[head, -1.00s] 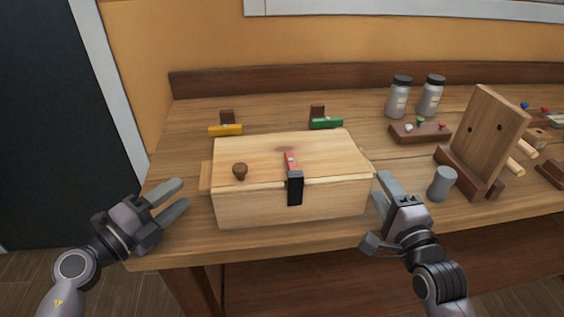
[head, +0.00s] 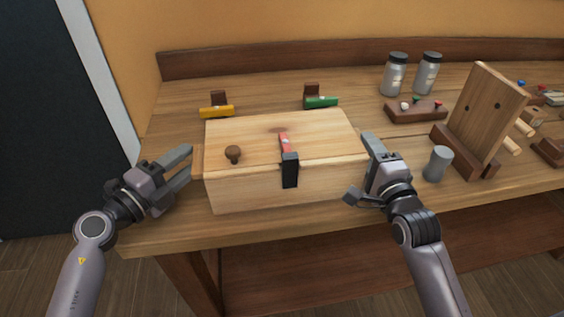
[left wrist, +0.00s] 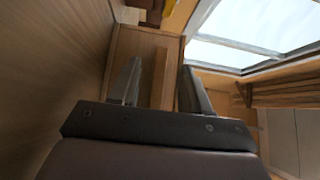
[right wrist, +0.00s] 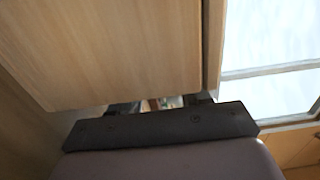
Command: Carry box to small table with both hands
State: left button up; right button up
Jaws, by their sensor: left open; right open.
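The box (head: 250,190) is pale wood with a closed lid, a round brown knob and a black-and-red latch on its front. It sits level on the workbench. A wooden handle (head: 198,161) juts from its left end. My left gripper (head: 187,167) is open just left of that handle. In the left wrist view the handle (left wrist: 160,76) shows between the two fingers, beyond their tips. My right gripper (head: 362,168) is open close beside the box's right end. In the right wrist view the box (right wrist: 110,50) fills the upper left, and the fingers are mostly hidden. No small table is identifiable.
The workbench (head: 170,232) holds a yellow-handled tool (head: 217,111) and a green-handled tool (head: 321,102) behind the box. A grey cylinder (head: 437,164), an upright wooden board (head: 487,112) and two jars (head: 395,74) stand right. A dark door (head: 40,120) is left.

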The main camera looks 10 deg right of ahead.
pick_arm(q)
jog(key=shift+x, duration=1.4)
pick_arm(e)
jog(key=shift+w+a, duration=0.15)
jog(key=shift+w, duration=1.3)
pick_arm(q)
grip_shut()
pick_arm(e)
grip_shut()
pick_arm(q)
jog(key=shift+f, duration=0.1)
pick_arm(e)
jog(key=shift+r, duration=0.2)
